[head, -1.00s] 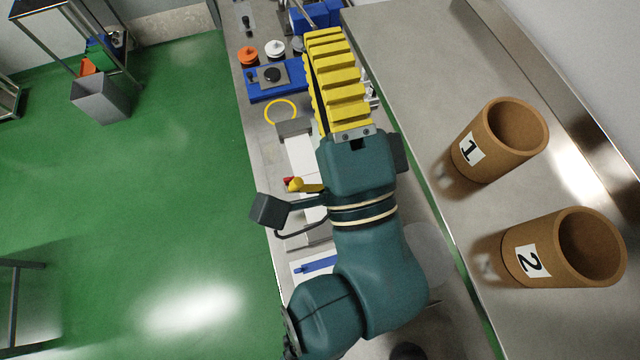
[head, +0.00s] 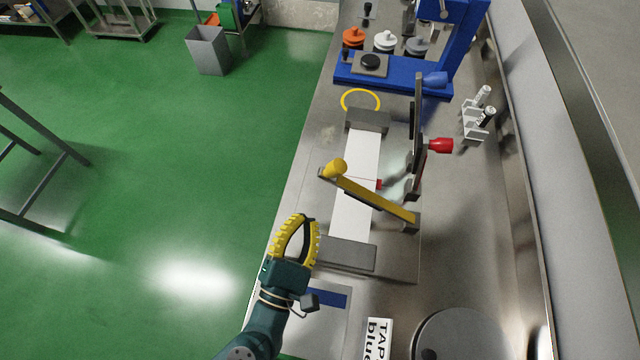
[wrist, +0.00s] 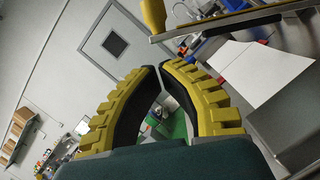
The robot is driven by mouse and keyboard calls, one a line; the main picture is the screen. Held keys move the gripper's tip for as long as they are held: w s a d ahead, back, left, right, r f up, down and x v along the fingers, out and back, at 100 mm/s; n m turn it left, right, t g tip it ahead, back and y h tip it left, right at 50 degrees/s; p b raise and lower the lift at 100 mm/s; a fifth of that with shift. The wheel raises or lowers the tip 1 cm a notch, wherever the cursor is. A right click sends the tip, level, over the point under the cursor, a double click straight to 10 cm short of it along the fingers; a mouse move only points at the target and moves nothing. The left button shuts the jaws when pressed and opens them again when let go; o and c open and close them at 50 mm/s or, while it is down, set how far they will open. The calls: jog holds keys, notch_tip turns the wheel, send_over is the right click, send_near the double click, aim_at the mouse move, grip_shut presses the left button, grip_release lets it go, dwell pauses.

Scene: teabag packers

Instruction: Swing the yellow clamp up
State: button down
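The yellow clamp is a flat bar (head: 378,200) with a rounded yellow knob (head: 334,168) at its left end. It lies low across the white strip (head: 357,205), with its hinge end at the right. My gripper (head: 308,217) is in front and to the left of the clamp, apart from it. In the wrist view, the yellow ribbed fingers of my gripper (wrist: 158,68) bow together, tips almost meeting, with nothing between them.
A second clamp with a red knob (head: 440,145) stands upright behind the yellow one. A blue press (head: 400,77) with several coloured knobbed pieces stands at the far end. A white rack (head: 477,118) is at the right. Open green floor (head: 150,190) lies left of the bench.

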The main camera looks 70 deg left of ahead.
jog(key=p+x, duration=0.3)
jog(key=x, duration=0.4)
jog(key=shift+w+a, duration=0.2)
jog(key=shift+a, duration=0.05)
jog(key=shift+r, duration=0.1)
